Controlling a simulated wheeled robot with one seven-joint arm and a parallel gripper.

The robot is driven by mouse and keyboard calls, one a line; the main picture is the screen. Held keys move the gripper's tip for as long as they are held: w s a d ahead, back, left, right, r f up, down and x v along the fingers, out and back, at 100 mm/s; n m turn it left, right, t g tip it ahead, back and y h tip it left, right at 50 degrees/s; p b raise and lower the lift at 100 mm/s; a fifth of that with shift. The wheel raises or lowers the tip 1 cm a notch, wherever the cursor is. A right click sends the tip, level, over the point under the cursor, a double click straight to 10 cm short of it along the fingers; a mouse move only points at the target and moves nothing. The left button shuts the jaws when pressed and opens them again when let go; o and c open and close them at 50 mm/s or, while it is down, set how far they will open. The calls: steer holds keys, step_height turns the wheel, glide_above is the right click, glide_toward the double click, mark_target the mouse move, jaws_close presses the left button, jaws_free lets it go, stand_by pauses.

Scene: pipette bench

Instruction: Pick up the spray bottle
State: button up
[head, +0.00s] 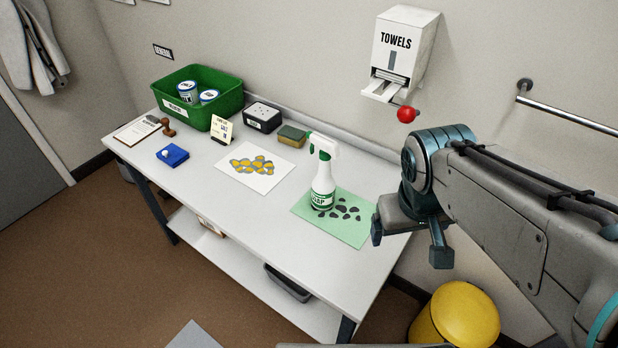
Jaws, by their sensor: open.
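The spray bottle (323,187) is white with a green label and a green-and-white trigger head. It stands upright on a green sheet (353,233) with dark spots, near the right end of the white bench (222,207). My gripper (408,246) is to the right of the bottle in the picture, at the bench's right end. Its two fingers are apart with nothing seen between them. It is not touching the bottle.
A white sheet with yellow spots (233,163), a sponge (291,137), a dark box (262,117) and a green bin (220,87) lie farther left. A towel dispenser (408,37) hangs on the wall behind. A yellow bin (462,312) stands on the floor at right.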

steer(key=w+d+f+n+g+h+b, duration=0.2)
steer(key=w+d+f+n+h+b, duration=0.15)
steer(key=f+n+h, duration=0.5)
steer(key=n+t+y+b, duration=0.2)
steer(key=n+t+b, duration=0.7)
steer(key=n+t, duration=0.95)
glide_toward(319, 199)
steer(key=r+n+g, duration=0.1)
steer(key=w+n+g, duration=0.1)
steer(key=shift+w+d+r+g, duration=0.1)
steer(key=shift+w+r+g, duration=0.15)
steer(key=shift+r+g, duration=0.15)
steer(key=shift+w, duration=0.3)
steer(key=x, duration=0.7)
steer(key=shift+w+d+r, duration=0.1)
steer(key=shift+w+d, duration=0.1)
steer(key=shift+w, duration=0.15)
steer(key=shift+r+p+x, duration=0.2)
steer(key=shift+p+x, duration=0.1)
steer(key=shift+x, duration=1)
steer(key=shift+r+p+x, duration=0.25)
steer(key=shift+p+x, duration=0.05)
steer(key=shift+x, duration=1)
steer(key=c, duration=1.6)
steer(key=shift+r, duration=0.1)
steer(key=shift+c, duration=0.2)
